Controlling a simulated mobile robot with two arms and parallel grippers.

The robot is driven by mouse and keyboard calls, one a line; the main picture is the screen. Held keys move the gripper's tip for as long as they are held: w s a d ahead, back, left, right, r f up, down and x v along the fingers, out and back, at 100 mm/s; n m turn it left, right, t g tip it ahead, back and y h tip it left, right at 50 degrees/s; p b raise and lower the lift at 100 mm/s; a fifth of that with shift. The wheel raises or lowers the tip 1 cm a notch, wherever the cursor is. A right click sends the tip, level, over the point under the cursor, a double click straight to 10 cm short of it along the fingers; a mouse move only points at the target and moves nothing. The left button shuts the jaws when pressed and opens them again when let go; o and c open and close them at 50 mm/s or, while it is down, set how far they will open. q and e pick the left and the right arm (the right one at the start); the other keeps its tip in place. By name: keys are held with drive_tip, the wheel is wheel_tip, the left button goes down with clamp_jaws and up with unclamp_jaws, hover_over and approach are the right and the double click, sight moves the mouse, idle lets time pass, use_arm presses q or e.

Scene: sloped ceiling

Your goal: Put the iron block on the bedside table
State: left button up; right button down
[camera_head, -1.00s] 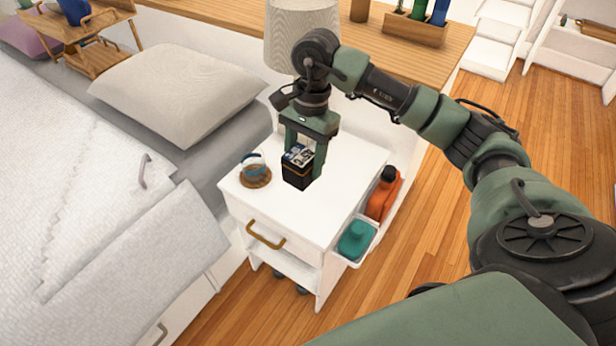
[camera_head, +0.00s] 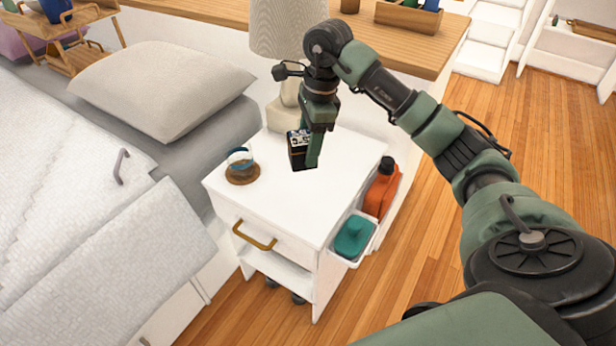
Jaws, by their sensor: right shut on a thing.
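The iron block (camera_head: 297,150) is a small dark block with a patterned light top. My right gripper (camera_head: 306,148) is shut on it from above, and a green finger covers its right side. The block is over the white top of the bedside table (camera_head: 262,211), toward the back; I cannot tell whether it touches the surface. My left gripper is not in view.
A glass (camera_head: 240,160) stands on a round brown coaster at the table's left. A lamp (camera_head: 287,30) stands behind. A side bin (camera_head: 357,247) holds a teal item, beside an orange bottle (camera_head: 380,190). The table's front part is clear.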

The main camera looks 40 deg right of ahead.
wheel_tip(320, 180, down, 5)
drive_tip(key=shift+r, duration=0.15)
wheel_tip(320, 180, down, 3)
drive_tip(key=shift+f+b, duration=0.1)
drive_tip(key=shift+b, duration=0.5)
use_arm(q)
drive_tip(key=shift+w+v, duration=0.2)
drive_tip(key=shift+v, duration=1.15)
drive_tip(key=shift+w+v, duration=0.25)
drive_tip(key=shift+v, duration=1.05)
use_arm(e)
drive_tip(key=shift+f, duration=0.5)
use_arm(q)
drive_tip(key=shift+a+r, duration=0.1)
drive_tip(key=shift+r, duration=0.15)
use_arm(e)
drive_tip(key=shift+f, duration=0.1)
drive_tip(key=c, duration=0.6)
unclamp_jaws()
drive_tip(key=shift+o, duration=0.2)
